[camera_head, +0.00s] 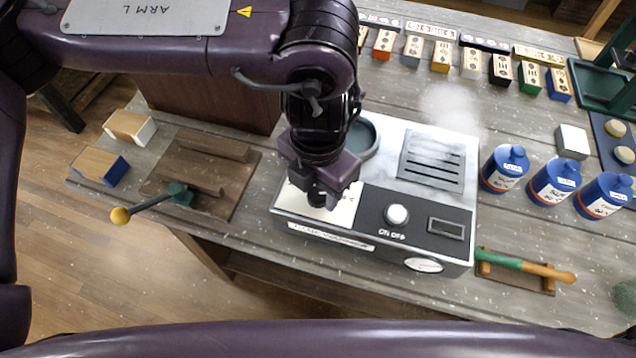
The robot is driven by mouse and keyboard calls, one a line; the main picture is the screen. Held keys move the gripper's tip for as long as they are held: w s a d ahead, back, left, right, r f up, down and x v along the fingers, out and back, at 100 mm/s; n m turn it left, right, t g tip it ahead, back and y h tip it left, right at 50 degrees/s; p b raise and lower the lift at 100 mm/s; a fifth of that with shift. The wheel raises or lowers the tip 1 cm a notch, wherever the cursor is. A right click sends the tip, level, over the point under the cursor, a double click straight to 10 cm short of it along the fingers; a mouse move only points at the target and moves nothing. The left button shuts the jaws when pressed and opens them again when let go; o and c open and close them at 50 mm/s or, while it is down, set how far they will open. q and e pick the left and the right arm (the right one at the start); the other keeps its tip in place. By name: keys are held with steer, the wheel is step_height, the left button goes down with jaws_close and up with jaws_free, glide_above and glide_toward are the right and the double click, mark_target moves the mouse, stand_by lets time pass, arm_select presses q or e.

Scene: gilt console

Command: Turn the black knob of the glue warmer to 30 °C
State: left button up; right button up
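The glue warmer (459,197) is a pale box with a dark front panel, standing on the grey plank bench. My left gripper (320,198) points down over the white plate (345,211) at the left of its panel. The gripper covers much of that plate. I cannot make out the black knob or its scale apart from the dark fingers. Whether the fingers are open or closed on something does not show. A white knob (397,215) marked ON OFF, a small dark display (445,228) and a round gauge (424,265) are to the right. My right gripper is out of view.
Steam rises near the slotted vent (432,161). A round pot (364,139) is behind my gripper. Blue jars (505,168) stand right. A wooden clamp board (205,178) and two blocks (101,165) lie left.

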arm_select(q)
steer(key=c, duration=0.7)
steer(key=shift+o, duration=0.2)
steer(key=shift+n, duration=0.4)
steer(key=n, duration=1.2)
steer(key=shift+n+p, duration=0.3)
steer(key=shift+p, duration=0.1)
steer(key=n, duration=0.3)
steer(key=shift+r+n, duration=0.1)
steer(key=shift+n, duration=0.2)
steer(key=n+p, duration=0.1)
steer(key=n, duration=0.2)
steer(key=shift+n, duration=0.4)
steer(key=n+p, duration=0.1)
steer(key=n, duration=0.3)
steer(key=shift+n+p, duration=0.35)
steer(key=shift+n, duration=0.75)
